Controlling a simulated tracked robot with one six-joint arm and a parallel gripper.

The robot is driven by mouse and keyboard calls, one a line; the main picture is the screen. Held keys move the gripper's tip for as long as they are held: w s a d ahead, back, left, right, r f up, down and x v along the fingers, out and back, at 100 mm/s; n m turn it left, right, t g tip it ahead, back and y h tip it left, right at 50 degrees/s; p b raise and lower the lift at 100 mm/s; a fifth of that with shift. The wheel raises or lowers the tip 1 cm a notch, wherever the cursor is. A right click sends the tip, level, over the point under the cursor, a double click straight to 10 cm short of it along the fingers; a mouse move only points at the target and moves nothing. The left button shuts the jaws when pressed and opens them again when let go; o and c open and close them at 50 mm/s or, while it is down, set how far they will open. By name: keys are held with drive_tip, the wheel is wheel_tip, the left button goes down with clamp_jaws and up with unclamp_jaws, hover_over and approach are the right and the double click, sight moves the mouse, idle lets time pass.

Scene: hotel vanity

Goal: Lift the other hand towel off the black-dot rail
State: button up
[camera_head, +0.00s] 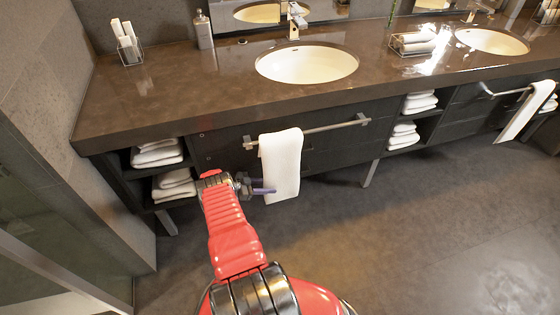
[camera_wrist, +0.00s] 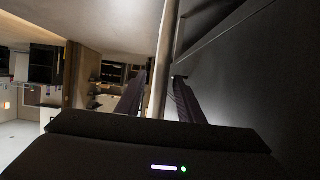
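A white hand towel (camera_head: 282,165) hangs over the metal rail (camera_head: 335,127) under the near basin. My gripper (camera_head: 258,189) is at the towel's left edge, below the rail. One finger shows in front of the cloth; the other is hidden behind it in the head view. In the wrist view my open fingers (camera_wrist: 160,98) stand on either side of the pale towel edge (camera_wrist: 168,50), with a visible gap on the left. Another white towel (camera_head: 527,108) hangs on the far right rail (camera_head: 500,92). I cannot make out a black dot on either rail.
The brown counter (camera_head: 190,85) overhangs the rails. Open shelves with folded towels (camera_head: 157,153) are left of my gripper, and more (camera_head: 404,134) are right of the near rail. A cabinet leg (camera_head: 370,174) stands below. The floor (camera_head: 400,230) in front is clear.

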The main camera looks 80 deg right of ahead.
drive_tip(key=shift+s+d+f, duration=0.15)
drive_tip(key=shift+s+d, duration=0.05)
drive_tip(key=shift+s, duration=0.1)
drive_tip(key=x, duration=0.5)
drive_tip(key=shift+d, duration=0.1)
drive_tip(key=shift+c, duration=0.7)
clamp_jaws()
